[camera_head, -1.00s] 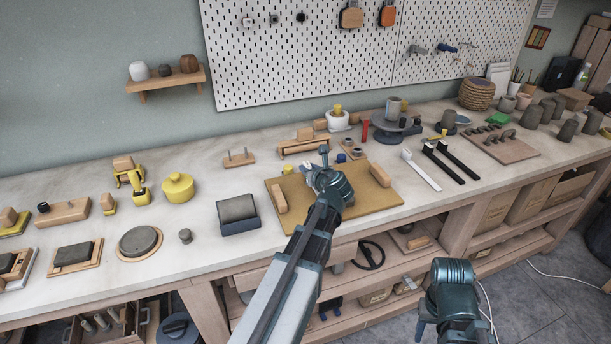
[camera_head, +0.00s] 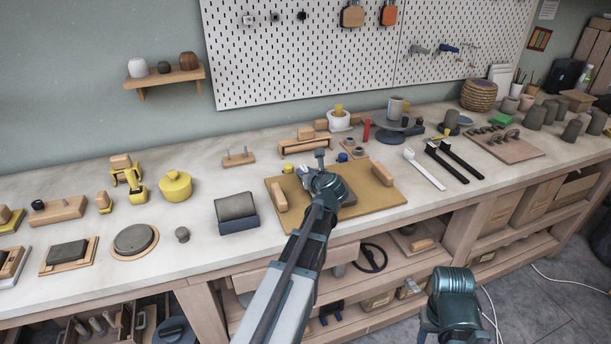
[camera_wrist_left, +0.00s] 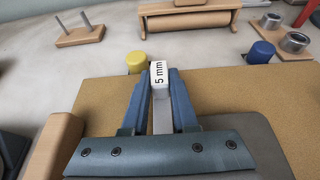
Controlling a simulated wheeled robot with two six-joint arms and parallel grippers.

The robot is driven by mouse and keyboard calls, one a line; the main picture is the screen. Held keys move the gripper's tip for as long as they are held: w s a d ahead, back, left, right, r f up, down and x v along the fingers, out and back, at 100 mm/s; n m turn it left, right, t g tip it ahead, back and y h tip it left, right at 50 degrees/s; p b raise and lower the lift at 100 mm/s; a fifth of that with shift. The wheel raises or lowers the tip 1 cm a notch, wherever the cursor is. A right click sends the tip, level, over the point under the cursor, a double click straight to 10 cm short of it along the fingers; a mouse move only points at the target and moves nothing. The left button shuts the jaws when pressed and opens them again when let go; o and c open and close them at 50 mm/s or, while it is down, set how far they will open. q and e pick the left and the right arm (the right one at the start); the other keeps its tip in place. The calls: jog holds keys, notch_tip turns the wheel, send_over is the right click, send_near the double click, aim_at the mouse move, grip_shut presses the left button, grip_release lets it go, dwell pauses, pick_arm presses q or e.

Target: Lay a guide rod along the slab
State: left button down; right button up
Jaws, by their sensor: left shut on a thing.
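My left gripper (camera_head: 306,175) is over the back left part of the ochre board (camera_head: 385,198). It is shut on a guide rod, whose white end marked "5 mm" (camera_wrist_left: 159,74) sticks out past the fingertips in the left wrist view. The rod's pale shaft (camera_wrist_left: 162,115) runs back between the fingers; its rear is hidden. The grey slab (camera_head: 348,192) lies on the board, partly hidden by my left arm. In the left wrist view the slab (camera_wrist_left: 255,128) shows right of the gripper. I cannot tell whether the rod touches anything. My right gripper is out of view.
A wooden block (camera_head: 279,196) lies on the board's left side. A yellow peg (camera_wrist_left: 136,62) and a blue peg (camera_wrist_left: 261,52) stand behind the board. A wooden roller stand (camera_head: 303,145) is beyond. A dark grey block in a blue holder (camera_head: 238,213) stands left of the board.

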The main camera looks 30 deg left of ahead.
pick_arm(q)
jog(key=shift+f, duration=0.2)
jog(key=c, duration=0.7)
grip_release()
jog(key=shift+r, duration=0.1)
jog(key=shift+r, duration=0.25)
jog(key=p+v, duration=0.4)
jog(key=v, duration=0.8)
jog(key=shift+d+f+p, duration=0.1)
jog(key=shift+p, duration=0.2)
